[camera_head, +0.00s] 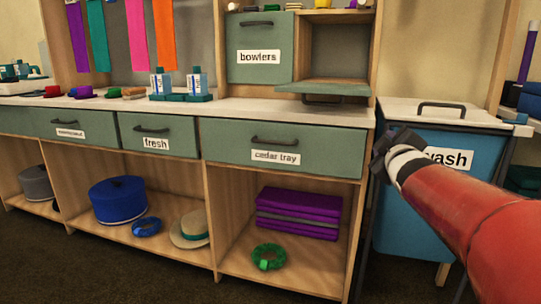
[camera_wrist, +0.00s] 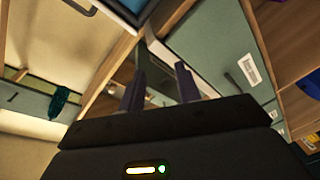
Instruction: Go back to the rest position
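My gripper (camera_head: 383,152) is at the end of my red arm, at the right of the head view. It appears in front of the left edge of the blue wash bin (camera_head: 420,222), near the right end of the counter; I cannot tell whether it touches anything. In the wrist view, the two dark fingers of my gripper (camera_wrist: 160,82) stand apart with nothing visible between them. My forearm covers part of the bin and its "wash" label.
The "cedar tray" drawer (camera_head: 280,147) and "fresh" drawer (camera_head: 157,135) are shut. The "bowlers" door (camera_head: 260,48) is shut; beside it a flap (camera_head: 323,88) is folded down. Purple folded cloths (camera_head: 298,213) and hats lie on lower shelves. Floor shows in front.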

